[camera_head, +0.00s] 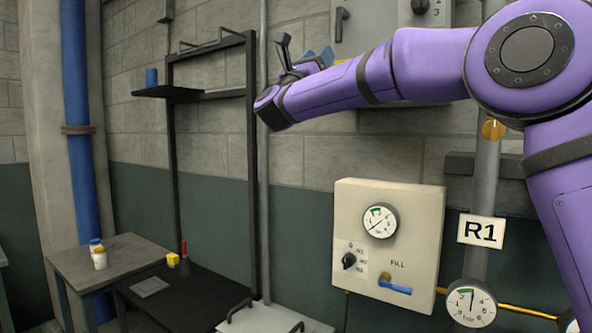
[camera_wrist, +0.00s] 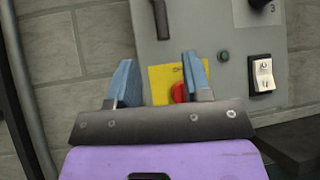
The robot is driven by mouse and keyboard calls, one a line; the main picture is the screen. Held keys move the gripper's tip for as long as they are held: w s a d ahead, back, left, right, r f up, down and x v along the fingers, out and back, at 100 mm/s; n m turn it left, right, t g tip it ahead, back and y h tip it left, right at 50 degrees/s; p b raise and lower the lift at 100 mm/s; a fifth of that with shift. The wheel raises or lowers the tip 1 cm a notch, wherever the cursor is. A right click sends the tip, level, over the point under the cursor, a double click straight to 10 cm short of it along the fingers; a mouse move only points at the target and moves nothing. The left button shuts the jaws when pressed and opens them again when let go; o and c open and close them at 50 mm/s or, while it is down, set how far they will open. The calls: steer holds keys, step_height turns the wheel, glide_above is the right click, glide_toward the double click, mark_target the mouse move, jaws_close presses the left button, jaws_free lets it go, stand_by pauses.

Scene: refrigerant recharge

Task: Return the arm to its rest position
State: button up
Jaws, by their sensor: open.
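My purple arm (camera_head: 425,65) reaches across the upper right of the head view, with its wrist end to the left. My gripper (camera_head: 303,55) is raised in front of the block wall and partly hidden behind my wrist. In the wrist view my gripper (camera_wrist: 160,80) shows two blue fingers set apart, with nothing between them. Beyond the fingers is a grey electrical panel (camera_wrist: 225,55) with a yellow plate (camera_wrist: 165,75) and a red knob (camera_wrist: 180,93). I cannot tell how far the fingers are from it.
Below my arm, a cream fill panel (camera_head: 395,285) carries a gauge, a selector knob and a blue-handled valve. A black shelf frame (camera_head: 250,160) stands left of my wrist. A low table (camera_head: 105,262) holds small items.

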steer(key=s+d+f+m+g+y, duration=0.4)
steer(key=s+d+f+m+y, duration=0.2)
steer(key=s+f, duration=0.6)
steer(key=s+d+f+m+g+y, duration=0.4)
steer(key=s+d+f+m+y, duration=0.3)
steer(key=s+f+m, duration=0.4)
steer(key=s+d+f+m+g+y, duration=0.4)
steer(key=s+d+f+m+y, duration=0.3)
steer(key=s+f, duration=0.6)
steer(key=s+d+m, duration=0.2)
steer(key=s, duration=0.3)
steer(key=shift+f+g, duration=0.2)
steer(key=shift+g, duration=0.2)
steer(key=shift+d, duration=0.1)
